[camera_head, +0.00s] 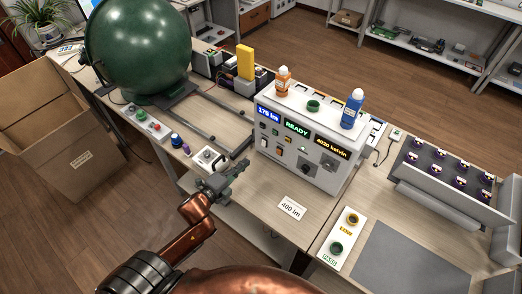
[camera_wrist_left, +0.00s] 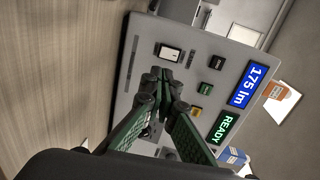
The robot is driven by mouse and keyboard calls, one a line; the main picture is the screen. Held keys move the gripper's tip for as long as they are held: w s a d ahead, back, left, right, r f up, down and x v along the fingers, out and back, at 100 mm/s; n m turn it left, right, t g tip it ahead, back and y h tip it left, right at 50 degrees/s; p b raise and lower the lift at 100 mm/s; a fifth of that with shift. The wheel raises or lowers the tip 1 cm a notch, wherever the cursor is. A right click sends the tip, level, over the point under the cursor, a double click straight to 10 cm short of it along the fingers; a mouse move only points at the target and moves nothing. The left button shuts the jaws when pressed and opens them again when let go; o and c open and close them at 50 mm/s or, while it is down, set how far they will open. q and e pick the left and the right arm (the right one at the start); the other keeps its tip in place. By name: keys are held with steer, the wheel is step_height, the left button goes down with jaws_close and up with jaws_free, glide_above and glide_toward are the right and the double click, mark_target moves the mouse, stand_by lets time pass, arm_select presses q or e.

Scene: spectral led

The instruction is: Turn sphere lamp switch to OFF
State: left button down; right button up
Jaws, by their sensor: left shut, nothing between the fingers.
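The white instrument box (camera_head: 325,165) stands on the bench, its displays reading 175 lm, READY and 4020 kelvin. A rocker switch, black and white, (camera_wrist_left: 169,51) sits on its front panel in the left wrist view. I cannot read its label or tell its setting. Small green and yellow buttons (camera_wrist_left: 197,112) lie beside it. My left gripper (camera_head: 243,164) is shut and empty, in front of the panel's left part. In the left wrist view its fingertips (camera_wrist_left: 166,76) appear close below the rocker switch; contact cannot be told. My right gripper is not in view.
A large green sphere (camera_head: 138,45) stands at the back left. Orange (camera_head: 283,82) and blue (camera_head: 352,110) bottles stand on the box. A small white switch unit (camera_head: 208,158) lies left of my gripper. A 400 lm card (camera_head: 291,208) lies on clear bench in front.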

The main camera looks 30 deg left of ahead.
mark_target(265, 146)
arm_select(q)
steer(key=w, duration=0.3)
steer(key=w+f+b, duration=0.1)
steer(key=w, duration=0.5)
steer(key=shift+w+d+f, duration=0.35)
steer(key=shift+w, duration=0.05)
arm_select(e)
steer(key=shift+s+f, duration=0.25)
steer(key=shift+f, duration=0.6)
